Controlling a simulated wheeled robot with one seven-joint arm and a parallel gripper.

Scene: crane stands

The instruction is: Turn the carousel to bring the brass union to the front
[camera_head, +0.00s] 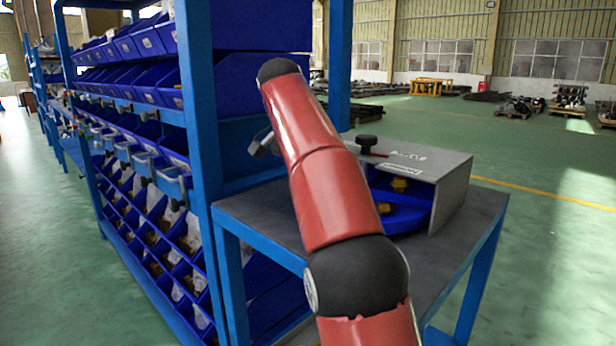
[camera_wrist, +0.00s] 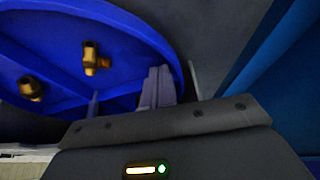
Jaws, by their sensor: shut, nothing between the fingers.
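The carousel is a blue round tray (camera_head: 405,217) with thin upright dividers, partly under a grey housing (camera_head: 456,190) on the table in the head view. My red arm covers its left part. A brass fitting (camera_head: 400,184) shows inside, and a second lies partly hidden by the arm. In the wrist view the carousel (camera_wrist: 125,35) fills the upper left, with one brass fitting (camera_wrist: 93,60) near the middle and another (camera_wrist: 31,88) at the left. I cannot tell which is the union. My gripper (camera_wrist: 157,85) is shut and empty at the tray's rim; whether it touches is unclear.
The housing has a black knob (camera_head: 367,142) and a red pointer on top. The dark table (camera_head: 470,215) has a blue frame. A blue rack (camera_head: 190,150) with several bins stands close at the left. Open green floor (camera_head: 540,250) lies at the right.

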